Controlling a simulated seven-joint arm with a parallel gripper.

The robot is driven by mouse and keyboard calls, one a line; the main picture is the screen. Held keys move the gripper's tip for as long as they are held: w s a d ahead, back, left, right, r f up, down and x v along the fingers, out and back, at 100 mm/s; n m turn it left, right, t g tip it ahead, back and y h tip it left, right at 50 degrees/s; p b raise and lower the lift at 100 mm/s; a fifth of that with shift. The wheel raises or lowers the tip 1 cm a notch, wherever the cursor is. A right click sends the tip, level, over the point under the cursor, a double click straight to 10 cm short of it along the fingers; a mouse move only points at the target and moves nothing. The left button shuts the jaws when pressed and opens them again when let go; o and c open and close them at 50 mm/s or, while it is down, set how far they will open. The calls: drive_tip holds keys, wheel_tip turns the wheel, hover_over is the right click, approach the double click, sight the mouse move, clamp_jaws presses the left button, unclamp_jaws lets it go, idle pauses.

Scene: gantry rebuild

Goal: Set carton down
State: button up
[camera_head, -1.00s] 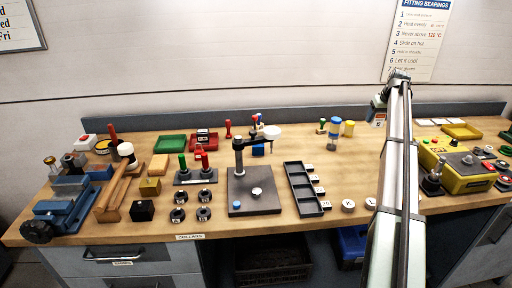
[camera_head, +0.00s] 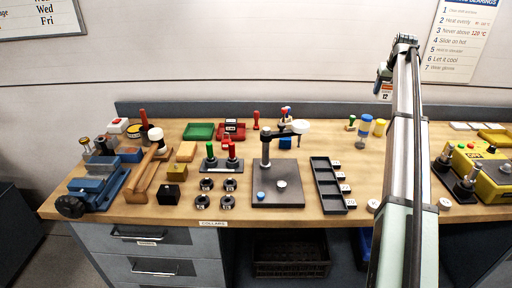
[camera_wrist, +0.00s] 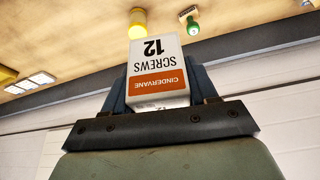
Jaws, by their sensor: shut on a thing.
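My gripper (camera_wrist: 160,95) is shut on a white and orange carton (camera_wrist: 157,70) printed "Cindervane Screws 12", seen upside down in the wrist view. Its two dark fingers stand on either side of the carton. In the head view, the carton (camera_head: 385,95) shows in front of the wall, below my gripper (camera_head: 383,78) and beside my raised arm. It is clear of the wooden bench (camera_head: 290,219). My arm hides part of the bench behind it.
A blue-capped jar (camera_head: 364,132) and a yellow cylinder (camera_head: 380,128) stand near the carton's side of the bench. A black compartment tray (camera_head: 327,187), a dark stand (camera_head: 277,198) and a yellow machine (camera_head: 485,170) occupy the bench. Some bare wood lies between the tray and jar.

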drive_tip(key=s+a+m+g+h, duration=0.15)
drive_tip(key=a+m, duration=0.25)
drive_tip(key=a, duration=2.1)
drive_tip(key=s+a+m+h, duration=0.1)
drive_tip(key=s+a+m, duration=0.15)
drive_tip(key=a, duration=2.25)
drive_tip(key=shift+m, duration=0.35)
drive_tip(key=shift+w+f, duration=0.15)
drive_tip(key=shift+f, duration=5)
drive_tip(key=shift+w+f, duration=0.1)
drive_tip(key=shift+f, duration=5.05)
drive_tip(key=shift+f, duration=0.15)
drive_tip(key=o, duration=1.1)
drive_tip(key=v, duration=1.2)
drive_tip(key=shift+s, duration=0.15)
